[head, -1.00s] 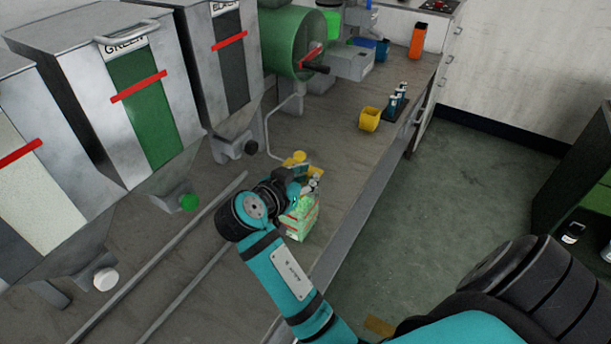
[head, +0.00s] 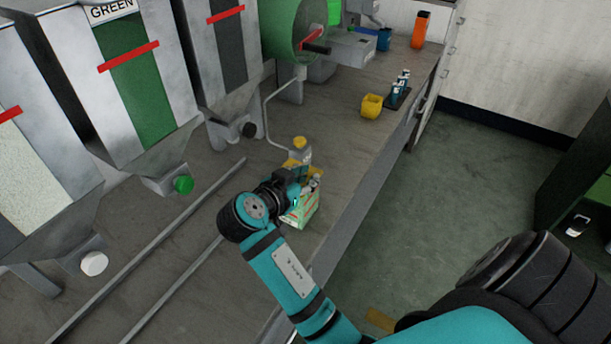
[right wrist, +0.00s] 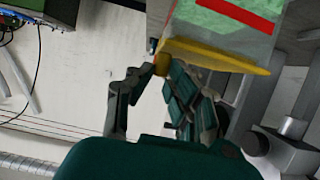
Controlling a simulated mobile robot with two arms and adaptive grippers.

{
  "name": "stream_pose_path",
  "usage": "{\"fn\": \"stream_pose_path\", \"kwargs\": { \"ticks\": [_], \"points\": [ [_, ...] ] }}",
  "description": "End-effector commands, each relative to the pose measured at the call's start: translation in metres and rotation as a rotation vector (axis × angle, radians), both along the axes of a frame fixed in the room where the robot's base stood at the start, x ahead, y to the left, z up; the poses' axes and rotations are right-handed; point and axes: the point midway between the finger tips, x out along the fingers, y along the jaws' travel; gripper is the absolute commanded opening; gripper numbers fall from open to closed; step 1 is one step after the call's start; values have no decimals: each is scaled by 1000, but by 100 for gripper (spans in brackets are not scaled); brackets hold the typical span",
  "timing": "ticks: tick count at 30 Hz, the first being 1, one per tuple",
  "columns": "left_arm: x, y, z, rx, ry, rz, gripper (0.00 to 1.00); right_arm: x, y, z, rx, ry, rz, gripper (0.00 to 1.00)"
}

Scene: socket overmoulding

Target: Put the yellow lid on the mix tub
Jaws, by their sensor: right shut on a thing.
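The mix tub (head: 302,212) is a see-through box with green sides and a red band, standing on the bench below my right gripper (head: 309,184). In the right wrist view the tub (right wrist: 215,22) fills the top of the picture. The yellow lid (right wrist: 222,60) lies along the tub's end there. My right gripper (right wrist: 160,74) is shut on the lid's small knob. I cannot tell whether the lid rests fully on the tub or is just above it. My left gripper is not in view.
A yellow-topped device (head: 299,143) stands just behind the tub. Hoppers line the left, one with a green panel (head: 140,90). A green drum machine (head: 290,38) stands at the back. A yellow cup (head: 372,106) and a dark bottle rack (head: 398,97) are farther along the bench.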

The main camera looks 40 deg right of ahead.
Motion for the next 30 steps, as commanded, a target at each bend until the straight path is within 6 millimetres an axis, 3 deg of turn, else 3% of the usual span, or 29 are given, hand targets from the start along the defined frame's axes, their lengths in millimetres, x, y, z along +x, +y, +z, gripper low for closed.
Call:
{"fn": "stream_pose_path", "kwargs": {
  "ticks": [8,9,15,30],
  "points": [
    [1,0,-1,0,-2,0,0,0,0,-1,0,-1,0,0],
    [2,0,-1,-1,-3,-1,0,0,0,-1,0,-1,0,17],
    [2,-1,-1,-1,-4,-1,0,0,0,-1,0,-1,0,43],
    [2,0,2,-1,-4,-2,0,0,0,2,0,-1,1,43]
  ]
}}
